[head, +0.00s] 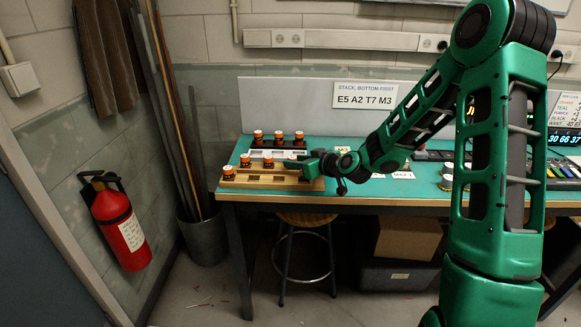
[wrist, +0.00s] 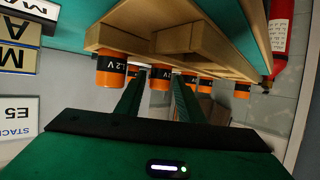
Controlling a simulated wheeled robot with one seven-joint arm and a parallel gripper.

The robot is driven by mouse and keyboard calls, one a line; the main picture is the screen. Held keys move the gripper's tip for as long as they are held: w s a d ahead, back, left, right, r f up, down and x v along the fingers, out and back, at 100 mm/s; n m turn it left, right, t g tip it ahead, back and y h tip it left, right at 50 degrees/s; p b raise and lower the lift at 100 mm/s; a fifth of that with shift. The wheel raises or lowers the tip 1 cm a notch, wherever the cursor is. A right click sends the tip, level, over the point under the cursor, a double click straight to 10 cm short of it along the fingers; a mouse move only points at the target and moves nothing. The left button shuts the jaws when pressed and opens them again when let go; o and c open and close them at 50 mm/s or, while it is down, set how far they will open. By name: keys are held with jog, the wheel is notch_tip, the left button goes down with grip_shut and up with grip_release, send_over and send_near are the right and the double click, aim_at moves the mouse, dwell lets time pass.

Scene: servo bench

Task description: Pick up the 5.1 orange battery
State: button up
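Several orange batteries with dark bands stand in racks on the green bench. In the head view, one battery (head: 228,172) is at the left end of the front wooden rack (head: 262,181), and another (head: 268,159) stands farther back. I cannot read a 5.1 mark on any of them. My gripper (head: 304,165) is at the right end of the wooden rack. In the wrist view, my gripper (wrist: 158,90) is open, its two green fingers apart. A battery (wrist: 160,77) shows between and beyond the fingertips; another battery (wrist: 110,70) is to the left. Contact cannot be told.
A black rack (head: 280,143) with three batteries is at the back, and a white rack (head: 316,153) is in front of it. A sign (head: 365,95) reads E5 A2 T7 M3. A stool (head: 306,219) is under the bench; a fire extinguisher (head: 122,228) hangs at left.

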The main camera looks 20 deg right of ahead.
grip_shut()
jog(key=shift+r, duration=0.1)
